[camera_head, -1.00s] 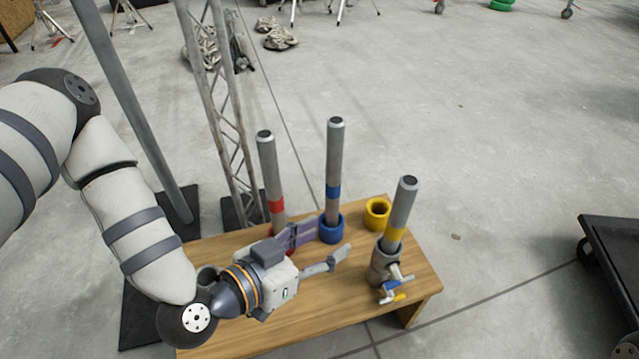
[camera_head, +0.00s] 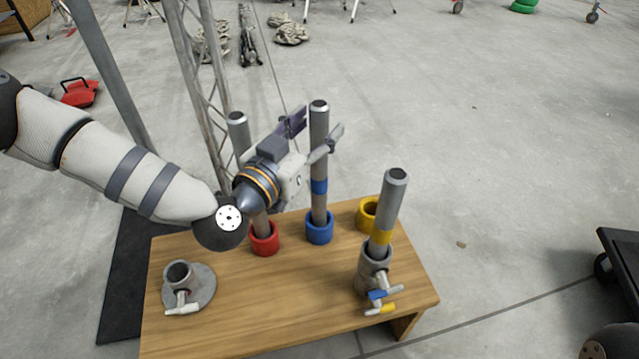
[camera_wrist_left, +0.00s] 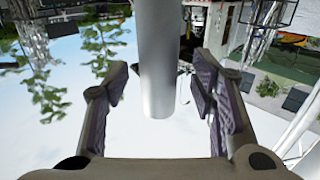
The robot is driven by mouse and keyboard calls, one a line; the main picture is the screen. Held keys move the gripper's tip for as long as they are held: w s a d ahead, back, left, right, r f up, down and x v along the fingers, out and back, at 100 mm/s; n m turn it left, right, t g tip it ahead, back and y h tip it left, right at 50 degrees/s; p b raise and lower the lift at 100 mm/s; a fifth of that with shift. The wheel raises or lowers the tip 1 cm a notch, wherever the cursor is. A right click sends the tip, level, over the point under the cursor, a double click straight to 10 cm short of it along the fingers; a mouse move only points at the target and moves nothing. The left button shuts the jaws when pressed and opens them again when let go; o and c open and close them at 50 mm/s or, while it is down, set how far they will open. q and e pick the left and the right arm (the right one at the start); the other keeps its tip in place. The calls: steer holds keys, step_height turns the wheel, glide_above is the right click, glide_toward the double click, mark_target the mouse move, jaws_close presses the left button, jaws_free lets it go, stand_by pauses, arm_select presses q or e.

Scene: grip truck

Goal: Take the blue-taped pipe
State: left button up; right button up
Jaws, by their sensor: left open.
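The blue-taped pipe (camera_head: 319,145) stands upright in a blue ring (camera_head: 319,228) on the wooden table. My left gripper (camera_head: 314,130) is open at its upper part, above the blue tape, with one finger to each side. In the left wrist view, a grey pipe (camera_wrist_left: 160,60) stands between the open fingers (camera_wrist_left: 160,100) with gaps on both sides; its tape does not show there. My right gripper is not in view.
A second pipe (camera_head: 238,130) in a red ring (camera_head: 264,240) is partly hidden behind my left gripper. A yellow-taped pipe (camera_head: 392,205) stands in a grey holder at right. An empty yellow ring (camera_head: 366,215) and an empty grey holder (camera_head: 180,275) are on the table (camera_head: 270,300).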

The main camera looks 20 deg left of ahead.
arm_select(q)
steer(key=shift+w+d+f, duration=0.1)
steer(key=shift+w+d, duration=0.1)
steer(key=shift+w, duration=0.5)
jaws_close()
